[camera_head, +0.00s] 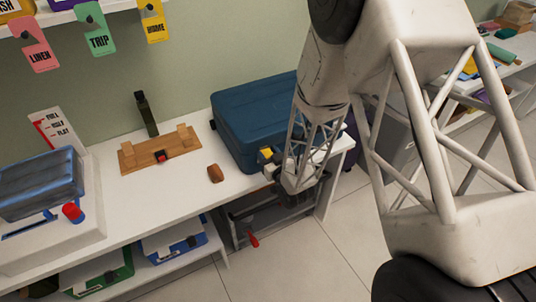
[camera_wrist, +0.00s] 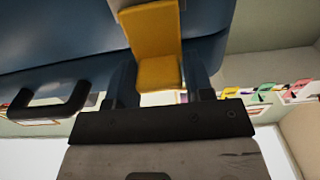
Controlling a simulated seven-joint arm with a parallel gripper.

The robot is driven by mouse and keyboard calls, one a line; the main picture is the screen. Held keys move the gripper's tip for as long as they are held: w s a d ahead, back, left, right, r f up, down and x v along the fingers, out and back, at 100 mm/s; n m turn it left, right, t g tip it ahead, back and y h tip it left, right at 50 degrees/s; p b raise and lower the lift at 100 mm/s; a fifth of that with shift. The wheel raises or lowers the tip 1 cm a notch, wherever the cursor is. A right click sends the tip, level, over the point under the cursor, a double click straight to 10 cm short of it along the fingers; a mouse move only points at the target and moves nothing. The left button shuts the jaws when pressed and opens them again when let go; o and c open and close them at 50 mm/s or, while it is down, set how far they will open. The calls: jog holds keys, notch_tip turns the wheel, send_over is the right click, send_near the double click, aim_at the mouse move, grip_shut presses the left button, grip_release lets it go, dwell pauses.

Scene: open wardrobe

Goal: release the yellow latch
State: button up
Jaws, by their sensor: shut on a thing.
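The yellow latch (camera_head: 266,153) is on the front of the blue suitcase (camera_head: 258,105), which lies on the white bench. In the wrist view the latch (camera_wrist: 155,50) is a bent yellow plate, with its lower flap between my two dark fingers. My gripper (camera_wrist: 158,82) is shut on this flap. In the head view my gripper (camera_head: 276,166) is at the suitcase's front right, partly hidden by my own arm. A dark handle (camera_wrist: 50,102) shows on the suitcase to the left in the wrist view.
A red-handled frame (camera_head: 252,240) is below the bench. Bench space before the board is clear.

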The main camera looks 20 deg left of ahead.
jog(key=shift+s+d+f, duration=0.1)
jog(key=shift+s, duration=0.05)
jog(key=shift+s+d+f+t+y, duration=0.2)
jog(key=shift+f+t+y, duration=0.05)
jog(key=shift+t+y, duration=0.35)
jog(key=shift+s+d+f+t+y, duration=0.15)
jog(key=shift+f+t+y, duration=0.05)
jog(key=shift+t+y, duration=0.4)
jog(key=shift+s+d+f+t+y, duration=0.15)
jog(key=shift+f+t+y, duration=0.1)
jog(key=shift+t+y, duration=0.25)
jog(key=shift+s+d+f+t+y, duration=0.15)
jog(key=shift+f+t+y, duration=0.1)
jog(key=shift+t+y, duration=0.25)
jog(key=o, duration=0.8)
jog(key=shift+d, duration=0.1)
jog(key=v, duration=0.7)
jog(key=shift+s+f, duration=0.2)
